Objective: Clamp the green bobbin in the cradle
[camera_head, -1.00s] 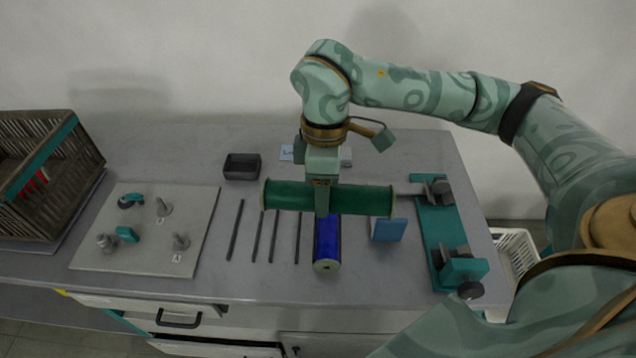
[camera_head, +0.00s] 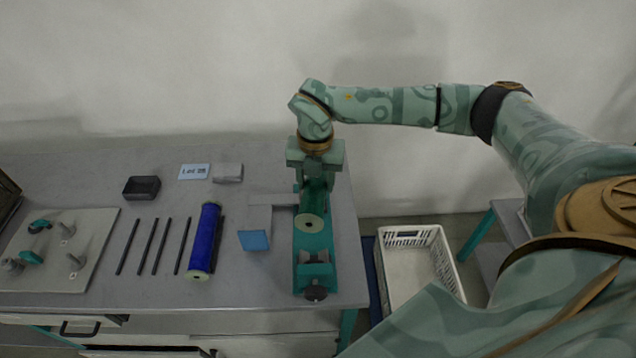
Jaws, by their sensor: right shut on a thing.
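My right gripper (camera_head: 316,178) is shut on the green bobbin (camera_head: 314,203), with its jaws around the bobbin's body. The bobbin now lies lengthwise along the cradle, its pale round near end (camera_head: 308,223) facing me. The teal cradle (camera_head: 301,272) stands at the right end of the table, with a grey near support and a dark knob (camera_head: 315,293) at its front. The bobbin and gripper cover the cradle's far part. I cannot tell whether the bobbin touches the cradle or is just above it. My left gripper is not in view.
A blue bobbin (camera_head: 204,240) lies left of the cradle, beside several dark rods (camera_head: 155,246). A dark tray (camera_head: 141,187) and a label card (camera_head: 193,171) are farther back. A white basket (camera_head: 415,265) stands right of the table.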

